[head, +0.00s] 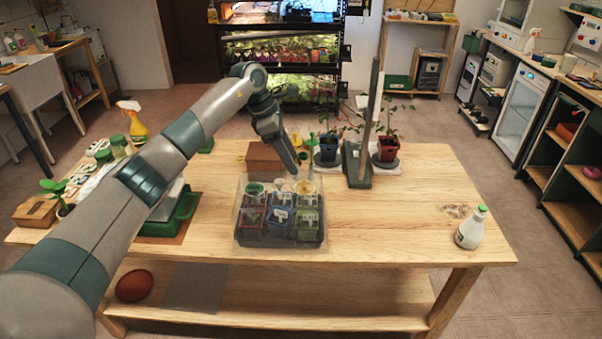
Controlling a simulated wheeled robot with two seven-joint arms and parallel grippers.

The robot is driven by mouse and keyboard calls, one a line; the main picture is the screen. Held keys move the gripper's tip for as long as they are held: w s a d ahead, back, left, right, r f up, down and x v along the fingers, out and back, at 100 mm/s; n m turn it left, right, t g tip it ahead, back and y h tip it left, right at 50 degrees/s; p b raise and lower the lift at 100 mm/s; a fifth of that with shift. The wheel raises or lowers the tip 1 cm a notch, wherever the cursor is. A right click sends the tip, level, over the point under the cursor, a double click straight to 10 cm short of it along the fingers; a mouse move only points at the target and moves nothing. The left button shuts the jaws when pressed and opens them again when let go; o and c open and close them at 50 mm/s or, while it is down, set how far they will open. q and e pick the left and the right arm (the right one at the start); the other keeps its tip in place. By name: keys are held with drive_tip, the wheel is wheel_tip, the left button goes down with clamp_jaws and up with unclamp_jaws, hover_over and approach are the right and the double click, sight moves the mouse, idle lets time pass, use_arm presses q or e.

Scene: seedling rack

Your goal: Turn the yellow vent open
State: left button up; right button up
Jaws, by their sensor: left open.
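A clear-lidded seedling tray (281,239) stands on the wooden table, with small red, blue and green pots inside. On top of its lid are round vents. The yellow vent (305,187) is at the right, and a green vent (255,189) is at the left. How far the yellow vent is turned is too small to tell. My left gripper (292,168) points down just above and behind the lid, near the yellow vent and apart from it. It is open and holds nothing. My right gripper is not in view.
A brown block (264,158) sits behind the tray. Potted plants (387,148) and an upright post on a grey base (357,166) stand behind right. A white bottle (471,228) is at the right end. The table right of the tray is mostly clear.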

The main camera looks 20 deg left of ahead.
sight(304, 183)
use_arm(q)
drive_tip(key=p+x, duration=0.2)
drive_tip(key=x, duration=0.4)
drive_tip(key=shift+d+f, duration=0.15)
drive_tip(key=shift+f, duration=0.1)
drive_tip(key=shift+w+d+f, duration=0.1)
drive_tip(key=shift+d+f, duration=0.1)
drive_tip(key=shift+f, duration=0.4)
drive_tip(key=c, duration=1)
drive_tip(key=shift+c, duration=0.3)
